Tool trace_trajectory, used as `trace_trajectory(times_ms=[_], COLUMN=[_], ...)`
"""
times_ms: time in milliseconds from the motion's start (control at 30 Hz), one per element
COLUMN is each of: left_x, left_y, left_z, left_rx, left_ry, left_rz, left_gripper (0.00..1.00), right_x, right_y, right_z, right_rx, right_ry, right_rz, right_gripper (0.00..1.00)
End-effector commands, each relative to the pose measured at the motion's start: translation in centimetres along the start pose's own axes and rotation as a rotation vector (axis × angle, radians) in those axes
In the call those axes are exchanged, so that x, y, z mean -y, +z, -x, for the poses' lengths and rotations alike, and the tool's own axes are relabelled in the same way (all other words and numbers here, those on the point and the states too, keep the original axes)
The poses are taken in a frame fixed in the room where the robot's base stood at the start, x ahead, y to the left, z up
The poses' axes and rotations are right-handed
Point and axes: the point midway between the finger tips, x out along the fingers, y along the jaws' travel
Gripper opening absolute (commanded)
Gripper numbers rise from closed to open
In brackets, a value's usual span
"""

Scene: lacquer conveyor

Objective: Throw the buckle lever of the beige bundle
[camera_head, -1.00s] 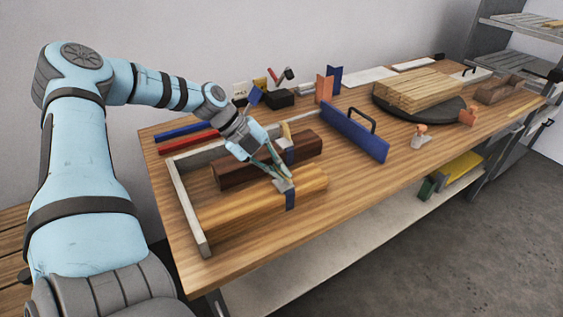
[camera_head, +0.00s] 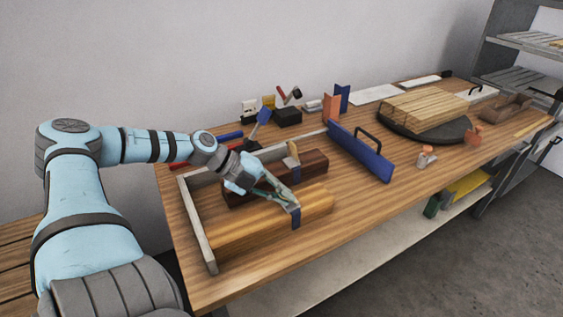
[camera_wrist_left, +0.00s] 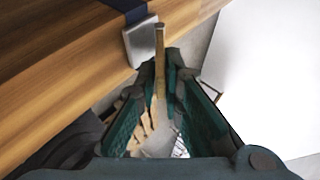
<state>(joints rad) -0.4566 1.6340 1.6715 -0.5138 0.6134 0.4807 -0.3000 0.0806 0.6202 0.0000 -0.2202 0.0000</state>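The beige bundle (camera_head: 250,222) is a long light wood bundle in the front of the grey-edged tray (camera_head: 197,225). A dark blue strap (camera_head: 296,219) with a grey metal buckle (camera_wrist_left: 140,42) goes round its right part. The buckle lever (camera_wrist_left: 160,60) is a thin tan bar standing out from the buckle in the left wrist view. My left gripper (camera_head: 292,205) is at the buckle. In the left wrist view its green fingers (camera_wrist_left: 162,75) are on either side of the lever, with narrow gaps showing. Contact is unclear. My right gripper is out of view.
A dark brown bundle (camera_head: 240,187) lies behind the beige one. A blue panel with a black handle (camera_head: 360,152) stands to the right. Further right, light planks (camera_head: 425,105) rest on a dark round plate (camera_head: 398,132). Bare tabletop (camera_head: 345,212) lies in front of the blue panel.

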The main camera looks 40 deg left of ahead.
Motion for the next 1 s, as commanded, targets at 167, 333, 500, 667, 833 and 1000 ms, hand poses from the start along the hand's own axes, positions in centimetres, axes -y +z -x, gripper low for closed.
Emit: trace_trajectory(times_ms=[167, 333, 500, 667, 833, 1000], left_x=[0.0, 0.0, 0.0, 0.1, 0.3, 1.5], left_y=[0.0, 0.0, 0.0, 0.0, 0.2, 0.3], left_z=[0.0, 0.0, 0.0, -0.1, -0.4, -0.7], left_rx=[0.000, 0.000, -0.001, 0.000, 0.003, 0.006], left_ry=[0.001, 0.001, 0.000, 0.018, 0.127, 0.320], left_rz=[0.000, 0.000, 0.000, 0.004, 0.042, 0.122], left_gripper=[0.27, 0.27, 0.27, 0.27, 0.27, 0.27], right_x=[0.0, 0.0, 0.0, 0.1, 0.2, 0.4], right_y=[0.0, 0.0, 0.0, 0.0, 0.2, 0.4], right_z=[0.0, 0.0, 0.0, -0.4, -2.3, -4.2], right_rx=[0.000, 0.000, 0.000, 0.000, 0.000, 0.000], right_ry=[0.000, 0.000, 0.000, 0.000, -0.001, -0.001], right_rz=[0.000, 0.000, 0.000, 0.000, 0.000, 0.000], right_gripper=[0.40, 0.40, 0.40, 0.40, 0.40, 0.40])
